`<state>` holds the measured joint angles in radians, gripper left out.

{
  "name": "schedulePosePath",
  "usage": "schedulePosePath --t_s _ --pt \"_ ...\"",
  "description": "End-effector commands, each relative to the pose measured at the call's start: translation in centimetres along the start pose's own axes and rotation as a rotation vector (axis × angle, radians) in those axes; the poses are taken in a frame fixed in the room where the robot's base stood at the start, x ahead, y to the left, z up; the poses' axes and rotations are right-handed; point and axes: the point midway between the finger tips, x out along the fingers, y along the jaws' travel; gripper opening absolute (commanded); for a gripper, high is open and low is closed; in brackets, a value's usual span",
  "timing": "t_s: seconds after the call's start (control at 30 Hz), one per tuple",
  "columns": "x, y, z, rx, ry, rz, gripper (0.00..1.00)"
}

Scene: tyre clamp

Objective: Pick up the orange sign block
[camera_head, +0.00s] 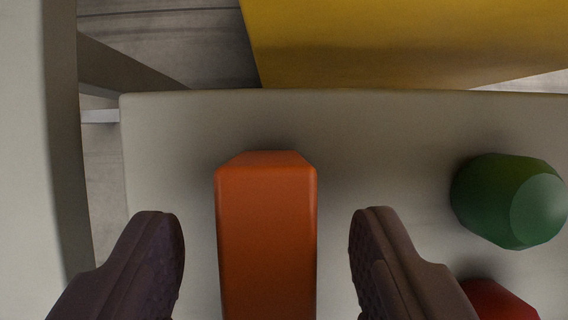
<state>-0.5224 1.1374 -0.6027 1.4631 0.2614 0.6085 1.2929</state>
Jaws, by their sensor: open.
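The orange sign block (267,240) is a long block with bevelled edges on a pale grey surface (370,125). Its near end runs out of the bottom of the picture. My gripper (266,225) is open, with one dark finger on the left of the block and one on the right. There is a visible gap between each finger and the block. I cannot tell how far the fingertips are above the surface.
A green faceted object (510,200) stands to the right on the same surface. A red object (497,300) is partly hidden beside my right finger. A large yellow panel (410,40) lies beyond the surface's far edge. A pale vertical panel (40,150) stands at the left.

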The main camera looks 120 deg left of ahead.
Motion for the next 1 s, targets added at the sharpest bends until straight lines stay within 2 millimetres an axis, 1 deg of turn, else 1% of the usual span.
schedulePosePath --t_s 0.03,0.13,0.2,0.37,0.4,0.47,0.5,0.57,0.6,0.87,0.97,1.0 --pt "1.1 0.2 0.1 0.0 0.0 0.002 0.6" --pt "2.4 0.1 0.0 0.0 0.0 0.0 0.6" --pt "2.7 0.1 0.0 -0.001 0.0 -0.001 0.6" --pt "2.6 0.0 0.0 -0.001 0.0 -0.001 0.6" --pt "2.6 0.1 0.0 -0.001 0.0 -0.001 0.5" --pt "2.6 0.1 0.0 -0.001 0.0 -0.001 0.37" --pt "2.6 0.1 0.0 -0.001 0.0 -0.001 0.27" --pt "2.6 0.1 0.0 -0.001 0.0 -0.001 0.14" --pt "2.6 0.0 0.0 -0.001 0.0 -0.001 0.04" --pt "2.3 0.0 -0.1 -0.001 0.0 -0.002 0.04" --pt "1.2 0.0 -0.6 -0.001 0.0 -0.004 0.04" --pt "0.4 -0.1 -0.9 -0.001 0.0 -0.005 0.04"
